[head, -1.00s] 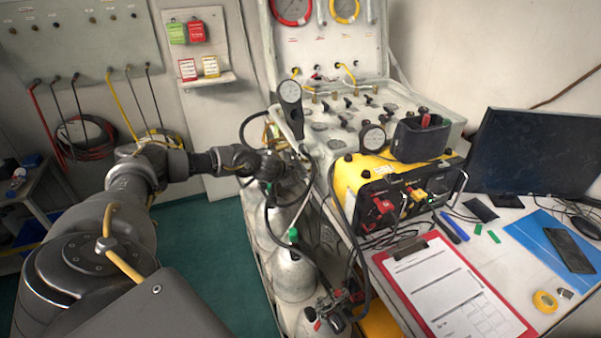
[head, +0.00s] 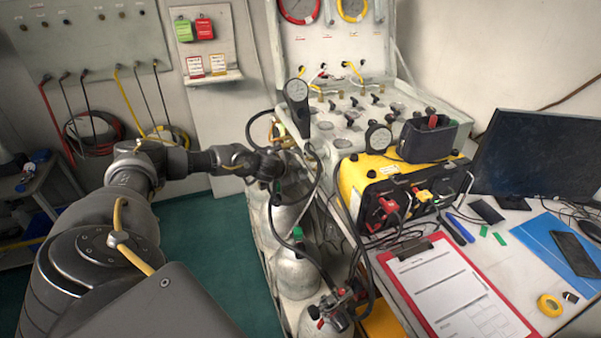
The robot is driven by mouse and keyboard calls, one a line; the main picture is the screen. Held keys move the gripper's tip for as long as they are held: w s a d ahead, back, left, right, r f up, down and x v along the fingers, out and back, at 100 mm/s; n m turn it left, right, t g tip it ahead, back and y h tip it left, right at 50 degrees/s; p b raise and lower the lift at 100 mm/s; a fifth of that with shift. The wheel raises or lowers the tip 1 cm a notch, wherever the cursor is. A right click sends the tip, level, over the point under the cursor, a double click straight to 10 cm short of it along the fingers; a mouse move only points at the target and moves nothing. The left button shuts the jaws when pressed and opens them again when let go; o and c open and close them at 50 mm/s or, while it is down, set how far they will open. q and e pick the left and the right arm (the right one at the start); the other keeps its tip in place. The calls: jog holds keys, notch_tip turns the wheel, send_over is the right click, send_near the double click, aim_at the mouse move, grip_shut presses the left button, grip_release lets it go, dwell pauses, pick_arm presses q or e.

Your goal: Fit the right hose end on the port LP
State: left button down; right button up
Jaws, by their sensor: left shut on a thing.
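My left gripper (head: 291,168) reaches in from the left, at the left edge of the air panel, above the grey cylinders. It is shut on what looks like the end of a black hose (head: 317,160); its own wrist and nearby hoses hide most of the grip. The air panel (head: 338,40) stands open behind, with gauges, small ports and short yellow hoses on its upright face. Its labels are too small to read, so I cannot tell which port is LP. My right gripper is not in view.
Grey cylinders (head: 292,272) with valves and looping black hoses stand below the gripper. A yellow case (head: 362,178), a red clipboard (head: 450,290) and a monitor (head: 540,155) crowd the bench at right. Coiled hoses hang on the left wall. Green floor lies open at left.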

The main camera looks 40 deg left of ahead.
pick_arm(q)
jog(key=shift+s+a+p, duration=0.1)
jog(key=shift+s+a, duration=0.3)
jog(key=shift+s, duration=0.35)
jog(key=shift+s+a+p, duration=0.15)
jog(key=shift+s+a, duration=0.25)
jog(key=shift+s, duration=0.3)
jog(key=shift+s+a+p, duration=0.1)
jog(key=shift+s+a, duration=0.3)
jog(key=shift+s, duration=0.35)
jog(key=shift+d, duration=0.1)
